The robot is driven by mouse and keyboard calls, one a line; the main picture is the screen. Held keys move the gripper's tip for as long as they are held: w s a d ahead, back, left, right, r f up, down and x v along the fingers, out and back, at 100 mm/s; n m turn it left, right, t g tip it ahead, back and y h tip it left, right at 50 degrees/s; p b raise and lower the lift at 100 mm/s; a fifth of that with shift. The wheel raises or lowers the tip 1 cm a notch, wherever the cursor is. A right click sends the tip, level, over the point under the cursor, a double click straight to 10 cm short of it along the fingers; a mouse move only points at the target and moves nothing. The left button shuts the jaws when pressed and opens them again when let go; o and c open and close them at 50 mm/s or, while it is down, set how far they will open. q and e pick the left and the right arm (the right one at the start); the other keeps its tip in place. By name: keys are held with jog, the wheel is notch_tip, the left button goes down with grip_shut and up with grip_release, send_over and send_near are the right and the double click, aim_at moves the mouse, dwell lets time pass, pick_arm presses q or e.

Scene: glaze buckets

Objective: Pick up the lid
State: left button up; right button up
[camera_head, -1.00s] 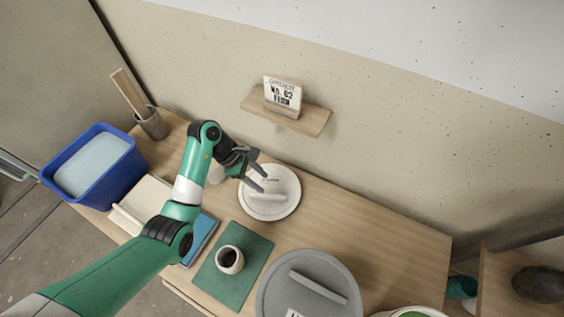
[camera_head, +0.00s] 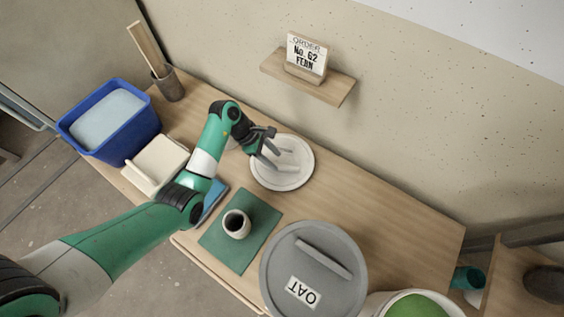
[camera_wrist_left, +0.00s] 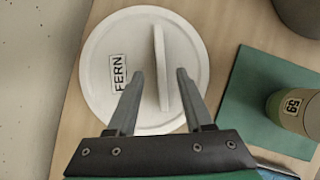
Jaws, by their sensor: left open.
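The white round lid (camera_head: 302,168) lies flat on the wooden table and has a raised bar handle across it. In the left wrist view the lid (camera_wrist_left: 101,92) carries a FERN label (camera_wrist_left: 118,72), and its handle (camera_wrist_left: 160,50) stands upright. My left gripper (camera_head: 274,149) is over the lid, open and empty. In the left wrist view my left gripper (camera_wrist_left: 160,73) has one finger on each side of the handle, with gaps on both sides. Contact and height above the lid cannot be told. My right gripper is not in view.
A grey OAT lid (camera_head: 290,270) and a bucket with green contents (camera_head: 415,305) stand nearer. A cup (camera_head: 236,224) sits on a green mat (camera_head: 225,255). A blue tub (camera_head: 118,140) is at left. The wall shelf (camera_head: 330,90) holds an order card (camera_head: 306,54). Table right of the lid is clear.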

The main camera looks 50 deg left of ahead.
aim_at(279, 165)
pick_arm(q)
jog(key=x, duration=0.2)
jog(key=b+x, duration=0.1)
jog(key=shift+s+d+f, duration=0.1)
jog(key=shift+d+f, duration=0.05)
jog(key=shift+f, duration=0.25)
jog(key=shift+r, duration=0.1)
jog(key=shift+c, duration=0.2)
grip_shut()
